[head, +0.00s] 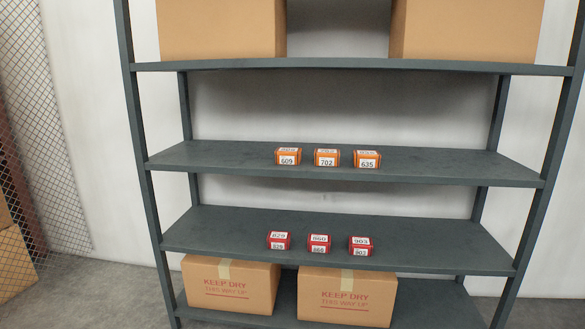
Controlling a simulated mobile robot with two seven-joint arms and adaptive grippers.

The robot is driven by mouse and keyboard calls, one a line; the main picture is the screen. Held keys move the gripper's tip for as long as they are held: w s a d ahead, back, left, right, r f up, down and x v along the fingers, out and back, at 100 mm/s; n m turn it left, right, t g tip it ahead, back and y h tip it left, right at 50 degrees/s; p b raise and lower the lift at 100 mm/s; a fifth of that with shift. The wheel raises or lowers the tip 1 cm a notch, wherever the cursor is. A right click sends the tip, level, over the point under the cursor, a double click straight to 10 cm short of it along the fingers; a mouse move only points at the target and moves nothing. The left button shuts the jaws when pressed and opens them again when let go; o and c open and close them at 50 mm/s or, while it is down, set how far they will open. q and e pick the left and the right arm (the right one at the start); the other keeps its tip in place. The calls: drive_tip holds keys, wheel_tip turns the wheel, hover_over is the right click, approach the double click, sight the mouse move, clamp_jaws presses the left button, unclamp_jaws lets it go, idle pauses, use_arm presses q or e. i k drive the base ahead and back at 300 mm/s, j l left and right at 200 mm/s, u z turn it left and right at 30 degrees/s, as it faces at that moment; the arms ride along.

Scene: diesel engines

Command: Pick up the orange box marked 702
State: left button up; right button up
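The orange box marked 702 (326,158) stands on the upper middle shelf (220,157) of a grey rack. It is the middle one of three orange boxes in a row. The orange box marked 609 (287,157) is to its left and the orange box marked 635 (367,159) is to its right, with small gaps between them. Their labelled fronts face me near the shelf's front edge. Neither of my grippers shows in the head view.
Three red boxes (319,244) stand on the shelf below (440,251). Large cardboard boxes sit on the top (222,30) and bottom shelves (347,296). Rack posts (142,150) bound both sides. A mesh fence (40,120) is at left. The orange boxes' shelf is otherwise clear.

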sight(325, 157)
drive_tip(key=i+j+z, duration=0.25)
drive_tip(key=i+j, duration=0.7)
drive_tip(key=i+l, duration=0.1)
drive_tip(key=l, duration=0.2)
drive_tip(key=i+l, duration=0.15)
drive_tip(key=l, duration=0.2)
drive_tip(key=i+l, duration=0.1)
drive_tip(key=l, duration=0.2)
drive_tip(key=z, duration=0.05)
